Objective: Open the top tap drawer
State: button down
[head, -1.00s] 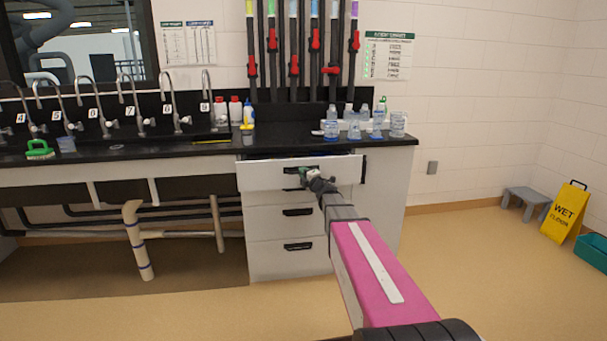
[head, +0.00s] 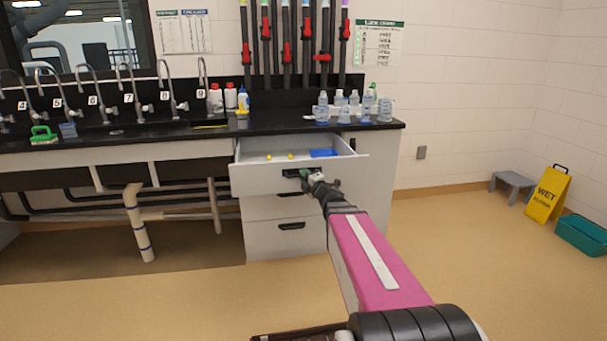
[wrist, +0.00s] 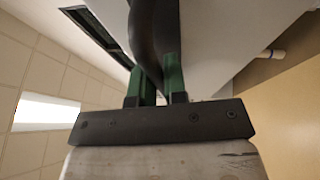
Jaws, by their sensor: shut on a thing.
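The top tap drawer (head: 262,180) is pulled out from under the black counter, and its inside shows from above. Small yellow items and a blue item (head: 323,153) lie in it. My gripper (head: 306,174) is at the right part of the drawer front and is shut on the dark drawer handle (head: 290,173). In the wrist view, the green fingers of my gripper (wrist: 158,82) stand on both sides of the dark curved handle (wrist: 148,35). My gripper and arm hide part of the drawer front and the drawers below.
Lower drawers with dark handles (head: 291,226) are shut. Bottles and beakers (head: 345,112) stand on the counter (head: 280,128) above. Pipes (head: 138,225) run at left. A grey stool (head: 513,183), yellow wet-floor sign (head: 546,195) and teal bin (head: 582,236) stand far right. Floor at left is clear.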

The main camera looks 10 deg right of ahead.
jog(key=shift+s, duration=0.1)
jog(key=c, duration=1.2)
grip_release()
jog(key=v, duration=1)
jog(key=shift+s+d+f, duration=0.1)
jog(key=shift+s+d, duration=0.05)
jog(key=shift+s, duration=0.2)
